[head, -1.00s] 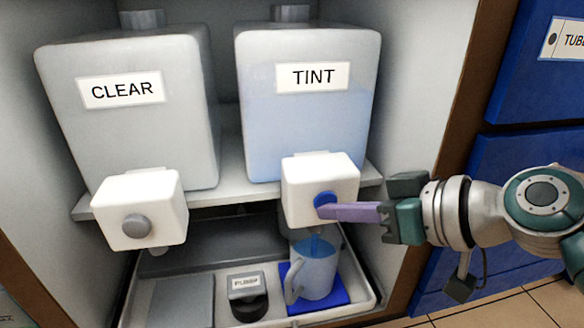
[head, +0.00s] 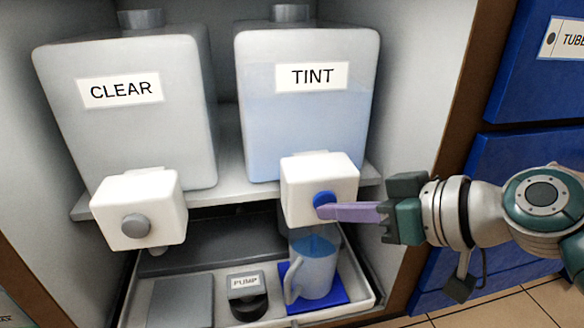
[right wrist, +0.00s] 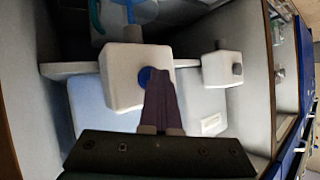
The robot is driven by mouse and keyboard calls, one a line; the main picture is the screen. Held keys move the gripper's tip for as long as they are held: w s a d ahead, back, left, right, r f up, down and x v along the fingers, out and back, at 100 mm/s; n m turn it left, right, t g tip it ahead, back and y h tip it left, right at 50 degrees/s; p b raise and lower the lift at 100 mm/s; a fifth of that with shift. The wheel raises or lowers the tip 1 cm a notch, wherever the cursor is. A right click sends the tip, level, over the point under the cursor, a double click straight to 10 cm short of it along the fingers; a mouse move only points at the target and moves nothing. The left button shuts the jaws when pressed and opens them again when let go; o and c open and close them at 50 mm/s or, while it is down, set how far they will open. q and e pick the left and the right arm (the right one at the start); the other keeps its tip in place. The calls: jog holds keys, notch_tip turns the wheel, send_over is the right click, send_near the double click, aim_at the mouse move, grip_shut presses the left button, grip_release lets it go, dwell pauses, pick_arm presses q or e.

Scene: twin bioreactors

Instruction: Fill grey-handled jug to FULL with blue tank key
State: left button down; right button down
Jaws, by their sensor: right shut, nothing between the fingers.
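The grey-handled jug (head: 317,272) stands upright on a blue pad (head: 330,296) under the white tap block of the TINT tank (head: 300,120). Blue liquid shows in it, with a darker blue surface near the rim; I cannot read any FULL mark. The round blue tank key (head: 324,203) is on the front of that tap block. My right gripper (head: 325,212) is shut and empty, its purple fingertips against the key. In the right wrist view the fingers (right wrist: 157,80) also meet the blue key (right wrist: 145,76). My left gripper is not in view.
The CLEAR tank (head: 125,130) with its grey key (head: 136,225) stands at the left. A grey pad (head: 180,302) and a dark PUMP piece (head: 247,298) sit in the white tray (head: 365,302). Blue drawers (head: 520,170) are at the right, behind my right arm.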

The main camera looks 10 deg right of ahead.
jog(key=shift+s+p, duration=0.4)
jog(key=shift+s, duration=0.45)
jog(key=shift+s+d+p, duration=0.15)
jog(key=shift+s+p, duration=0.75)
jog(key=shift+s, duration=1.6)
jog(key=shift+r, duration=0.1)
